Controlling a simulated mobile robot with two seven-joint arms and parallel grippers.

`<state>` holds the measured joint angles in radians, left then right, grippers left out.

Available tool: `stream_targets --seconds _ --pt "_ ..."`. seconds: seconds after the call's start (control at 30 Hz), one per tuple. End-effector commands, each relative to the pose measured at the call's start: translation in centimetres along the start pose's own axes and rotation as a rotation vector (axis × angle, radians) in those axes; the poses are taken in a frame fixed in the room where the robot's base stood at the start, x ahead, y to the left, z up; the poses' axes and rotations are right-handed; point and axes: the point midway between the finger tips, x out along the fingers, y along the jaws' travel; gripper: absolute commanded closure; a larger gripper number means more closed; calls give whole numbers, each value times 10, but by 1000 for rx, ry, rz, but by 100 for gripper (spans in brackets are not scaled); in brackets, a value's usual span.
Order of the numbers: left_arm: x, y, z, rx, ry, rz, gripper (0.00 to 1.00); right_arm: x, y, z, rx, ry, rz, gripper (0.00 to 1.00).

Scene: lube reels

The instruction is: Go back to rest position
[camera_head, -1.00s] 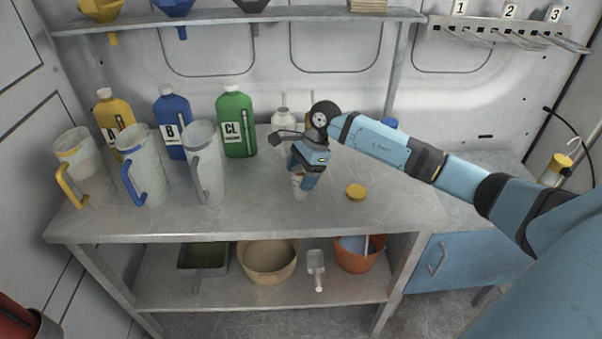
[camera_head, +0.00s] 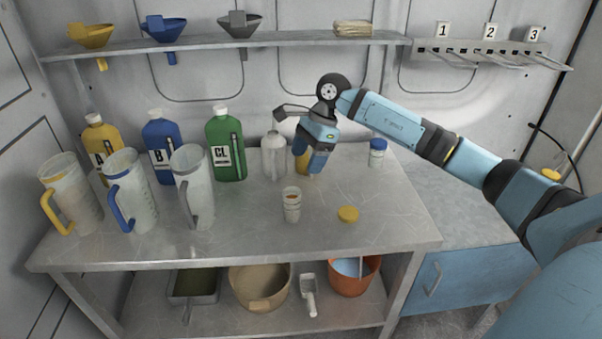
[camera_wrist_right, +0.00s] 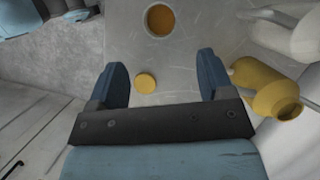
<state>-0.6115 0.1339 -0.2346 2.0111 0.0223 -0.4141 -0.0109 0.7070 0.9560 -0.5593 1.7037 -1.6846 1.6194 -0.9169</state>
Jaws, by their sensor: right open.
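My right gripper (camera_head: 311,166) hangs over the back half of the metal workbench (camera_head: 250,232), fingers pointing down. In the right wrist view its two blue fingers (camera_wrist_right: 162,80) are spread apart with nothing between them. A small clear cup (camera_head: 292,205) with amber contents stands on the bench in front of the gripper, apart from it; it also shows in the wrist view (camera_wrist_right: 160,19). A yellow cap (camera_head: 348,214) lies flat right of the cup. A yellow bottle (camera_wrist_right: 275,92) stands close beside one finger, largely hidden behind the gripper in the head view. My left gripper is not in view.
Several jugs and bottles, including a green bottle (camera_head: 225,144), line the bench's left and back. A white bottle (camera_head: 274,158) stands just left of my gripper. A blue-lidded jar (camera_head: 377,153) stands right. A shelf (camera_head: 290,40) with funnels runs above.

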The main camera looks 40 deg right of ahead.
Motion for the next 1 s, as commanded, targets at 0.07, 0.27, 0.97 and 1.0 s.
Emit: stream_targets --seconds 0.07,0.27,0.97,1.0 --pt "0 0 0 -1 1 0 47 -4 0 0 0 0 0 26" --pt "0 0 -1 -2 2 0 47 -7 0 0 0 0 0 26" --pt "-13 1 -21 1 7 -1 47 69 47 95 187 -492 148 26" --pt "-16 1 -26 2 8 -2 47 80 59 116 267 -615 193 26"
